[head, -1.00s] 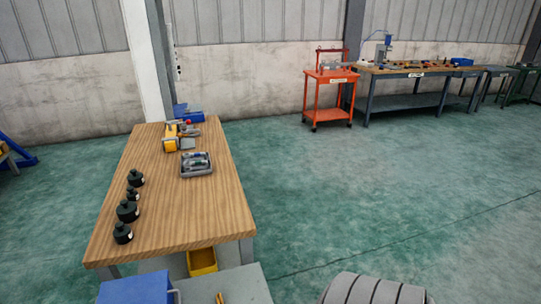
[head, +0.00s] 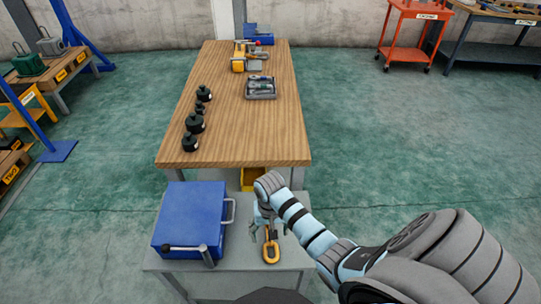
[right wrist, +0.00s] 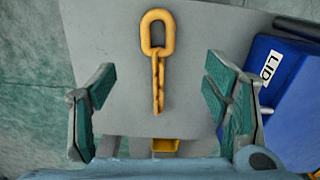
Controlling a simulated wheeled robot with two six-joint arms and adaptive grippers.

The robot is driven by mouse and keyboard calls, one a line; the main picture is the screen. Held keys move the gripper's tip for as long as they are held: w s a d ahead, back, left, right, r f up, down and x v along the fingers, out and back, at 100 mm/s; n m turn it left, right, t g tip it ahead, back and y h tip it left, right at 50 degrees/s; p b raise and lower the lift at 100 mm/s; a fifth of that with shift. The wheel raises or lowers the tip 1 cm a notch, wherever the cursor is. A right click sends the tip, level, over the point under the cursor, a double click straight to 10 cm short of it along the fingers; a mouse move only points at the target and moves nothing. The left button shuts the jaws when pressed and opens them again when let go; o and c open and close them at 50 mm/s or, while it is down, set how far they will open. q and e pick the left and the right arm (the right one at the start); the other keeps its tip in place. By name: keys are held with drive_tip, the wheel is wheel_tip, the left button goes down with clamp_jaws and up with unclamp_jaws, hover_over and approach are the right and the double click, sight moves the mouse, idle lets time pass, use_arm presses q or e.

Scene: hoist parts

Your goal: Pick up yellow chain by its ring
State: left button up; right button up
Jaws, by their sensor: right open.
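The yellow chain (head: 271,250) lies on the small grey table (head: 240,284) in front, with its ring toward me. In the right wrist view the chain (right wrist: 158,85) runs straight, its large oval ring (right wrist: 146,34) at the top of the picture. My right gripper (head: 267,226) is over the far part of the chain. In the right wrist view its fingers (right wrist: 160,103) are spread on either side of the chain, apart from it and empty. My left gripper is not in view.
A blue box (head: 188,222) marked LID stands left of the chain, with a dark-handled tool (head: 186,249) by its near edge. A wooden workbench (head: 255,128) behind bears black weights (head: 195,123) and a grey tray (head: 261,95). A yellow bin (head: 250,179) sits below it.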

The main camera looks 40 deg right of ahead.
sight(271, 254)
drive_tip(key=f+b, duration=0.1)
drive_tip(key=f, duration=0.2)
drive_tip(key=f+b, duration=0.1)
drive_tip(key=f, duration=0.3)
drive_tip(key=s+f+b, duration=0.1)
drive_tip(key=f, duration=0.3)
drive_tip(key=shift+a+f, duration=0.1)
drive_tip(key=shift+f, duration=0.15)
drive_tip(key=shift+c, duration=0.7)
drive_tip(key=shift+r, duration=0.1)
clamp_jaws()
